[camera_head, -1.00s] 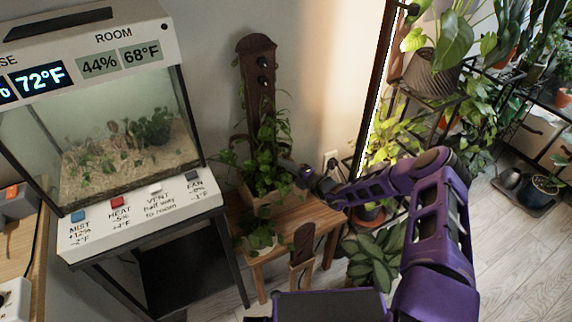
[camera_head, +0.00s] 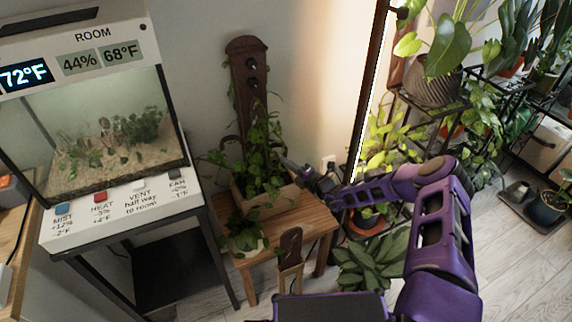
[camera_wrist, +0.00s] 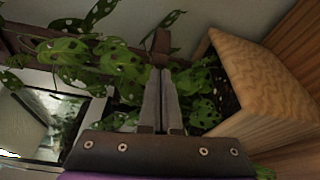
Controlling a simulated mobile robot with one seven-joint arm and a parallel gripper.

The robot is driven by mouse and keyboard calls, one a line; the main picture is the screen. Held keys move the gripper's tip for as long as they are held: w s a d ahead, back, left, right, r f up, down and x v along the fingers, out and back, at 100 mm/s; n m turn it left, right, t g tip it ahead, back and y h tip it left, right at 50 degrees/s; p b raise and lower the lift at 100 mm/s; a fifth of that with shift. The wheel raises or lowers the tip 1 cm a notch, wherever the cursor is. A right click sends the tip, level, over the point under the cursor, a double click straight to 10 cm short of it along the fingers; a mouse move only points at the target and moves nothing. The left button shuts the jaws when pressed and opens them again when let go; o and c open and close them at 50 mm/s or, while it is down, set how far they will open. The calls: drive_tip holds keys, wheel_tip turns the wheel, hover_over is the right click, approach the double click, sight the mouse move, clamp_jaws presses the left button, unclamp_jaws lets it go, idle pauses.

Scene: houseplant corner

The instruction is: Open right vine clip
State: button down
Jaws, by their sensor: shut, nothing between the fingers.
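A climbing vine with spotted leaves (camera_head: 262,165) grows from a wooden planter box (camera_head: 282,198) against a dark brown post (camera_head: 246,95). The planter's pale wood wall (camera_wrist: 265,85) is at the right in the wrist view, with vine leaves (camera_wrist: 68,52) to the left. My gripper (camera_head: 288,163) is beside the vine's right side, above the planter; its fingers (camera_wrist: 160,72) are shut and empty. A small brown piece (camera_wrist: 161,40) shows just beyond the fingertips; I cannot tell whether it is the right vine clip. Leaves hide much of the post's lower part.
The planter stands on a small wooden bench (camera_head: 300,230) with a small leafy plant (camera_head: 243,235) at its front left. A glass terrarium (camera_head: 110,130) with labelled buttons is at the left. A shelf of potted plants (camera_head: 435,90) and a broad-leaved plant (camera_head: 370,262) are at the right.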

drive_tip(key=shift+w+d, duration=0.3)
drive_tip(key=shift+d, duration=0.05)
drive_tip(key=n+g+y, duration=0.1)
drive_tip(key=w+d+n+g+y, duration=0.1)
drive_tip(key=n+g, duration=0.1)
drive_tip(key=shift+w+d+g+y, duration=0.15)
drive_tip(key=shift+w+g+y, duration=0.15)
drive_tip(key=shift+y, duration=0.1)
drive_tip(key=shift+w+d, duration=0.25)
drive_tip(key=shift+w, duration=0.25)
wheel_tip(320, 180, up, 10)
drive_tip(key=p, duration=0.1)
drive_tip(key=shift+p, duration=0.3)
